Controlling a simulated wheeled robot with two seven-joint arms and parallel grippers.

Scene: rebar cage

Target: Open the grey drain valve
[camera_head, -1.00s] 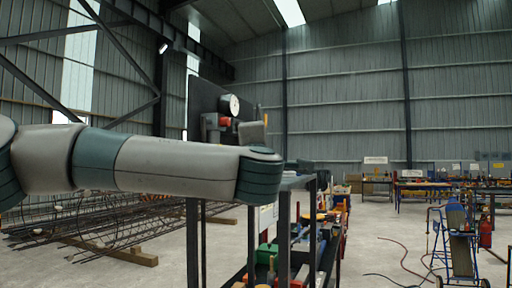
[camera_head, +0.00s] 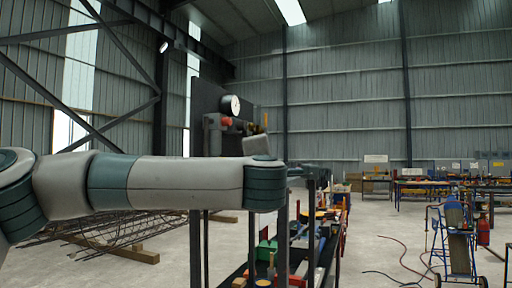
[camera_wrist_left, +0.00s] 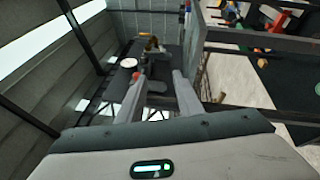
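A dark upright panel (camera_head: 207,97) carries a white round gauge (camera_head: 231,105), a red part (camera_head: 227,121) and grey fittings (camera_head: 212,134). I cannot make out which fitting is the grey drain valve; my left arm covers the panel's lower part in the head view. In the left wrist view the gauge (camera_wrist_left: 128,63), the red part (camera_wrist_left: 135,78) and a brass-coloured part (camera_wrist_left: 152,46) show beyond my left gripper (camera_wrist_left: 158,82). Its two fingers are spread apart with nothing between them. The fingers point towards the panel; contact is not visible. My right gripper is out of view.
A dark-framed cart (camera_head: 283,235) with coloured tools and boxes stands below and right of my arm. Rebar (camera_head: 100,235) lies on timber at the left. A blue trolley (camera_head: 457,240) and hoses are on the right floor. Open floor lies between.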

